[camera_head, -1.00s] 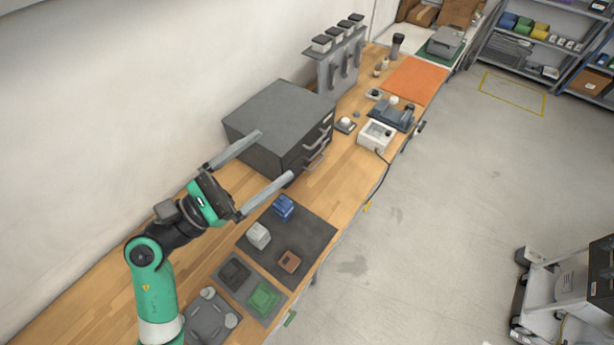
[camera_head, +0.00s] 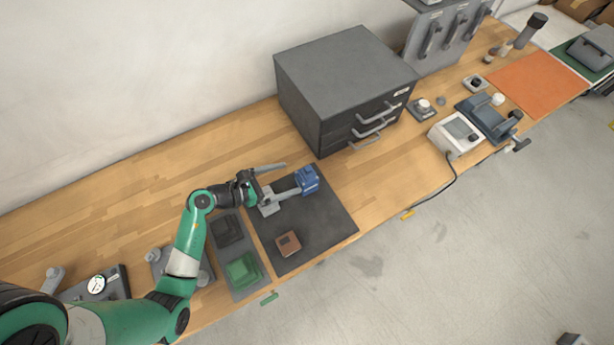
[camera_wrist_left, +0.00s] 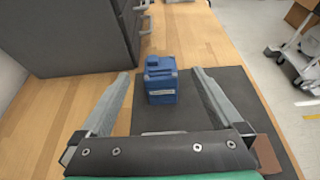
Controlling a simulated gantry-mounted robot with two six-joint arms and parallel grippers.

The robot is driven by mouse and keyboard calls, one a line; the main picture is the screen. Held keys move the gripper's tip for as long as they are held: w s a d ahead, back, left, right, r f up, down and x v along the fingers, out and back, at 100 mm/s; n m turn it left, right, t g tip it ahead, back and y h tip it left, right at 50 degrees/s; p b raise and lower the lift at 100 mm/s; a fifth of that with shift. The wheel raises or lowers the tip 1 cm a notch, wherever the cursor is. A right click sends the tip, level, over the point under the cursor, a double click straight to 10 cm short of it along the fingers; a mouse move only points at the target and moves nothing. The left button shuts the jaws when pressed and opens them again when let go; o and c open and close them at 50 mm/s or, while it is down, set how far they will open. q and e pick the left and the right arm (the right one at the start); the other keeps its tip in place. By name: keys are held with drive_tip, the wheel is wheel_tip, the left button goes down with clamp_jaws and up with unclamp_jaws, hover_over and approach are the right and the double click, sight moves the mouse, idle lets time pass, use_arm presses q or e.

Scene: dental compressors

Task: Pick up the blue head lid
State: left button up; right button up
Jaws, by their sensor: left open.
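The blue head lid (camera_head: 307,180) is a small blocky blue part with a raised top. It stands on the dark mat (camera_head: 320,222) near its far edge. In the left wrist view the blue head lid (camera_wrist_left: 161,86) is upright, straight ahead in the middle. My left gripper (camera_head: 289,177) is open and low over the mat, its fingers pointing at the lid. In the left wrist view my left gripper (camera_wrist_left: 161,74) has one finger on each side of the lid, with gaps on both sides. My right gripper is not in view.
A brown block (camera_head: 288,243) and a pale grey block (camera_head: 268,208), partly covered by my gripper, are on the mat. A grey tray with a green part (camera_head: 242,270) lies left of it. A dark drawer cabinet (camera_head: 345,85) stands behind. Bare wood lies right of the mat.

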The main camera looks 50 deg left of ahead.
sight(310, 174)
use_arm(q)
drive_tip(key=x, duration=0.4)
drive_tip(key=shift+w+r+b, duration=0.1)
drive_tip(key=shift+b, duration=0.2)
drive_tip(key=b+x, duration=0.1)
drive_tip(key=x, duration=0.4)
drive_tip(key=shift+b, duration=0.35)
drive_tip(key=c, duration=1.5)
drive_tip(key=shift+r+p, duration=0.3)
drive_tip(key=shift+r, duration=0.05)
wheel_tip(310, 174, up, 3)
drive_tip(key=shift+f+p, duration=0.1)
drive_tip(key=shift+p, duration=0.7)
drive_tip(key=s+d+r+p, duration=0.1)
drive_tip(key=s+r, duration=0.2)
drive_tip(key=s, duration=0.1)
drive_tip(key=s+d+r+p, duration=0.1)
drive_tip(key=s+r+p, duration=0.1)
drive_tip(key=s, duration=0.3)
drive_tip(key=s+d+r+p, duration=0.1)
drive_tip(key=s+r+p, duration=0.1)
drive_tip(key=s+r, duration=0.2)
drive_tip(key=shift+s+d+r, duration=0.2)
drive_tip(key=shift+s+d, duration=0.05)
drive_tip(key=shift+d, duration=0.1)
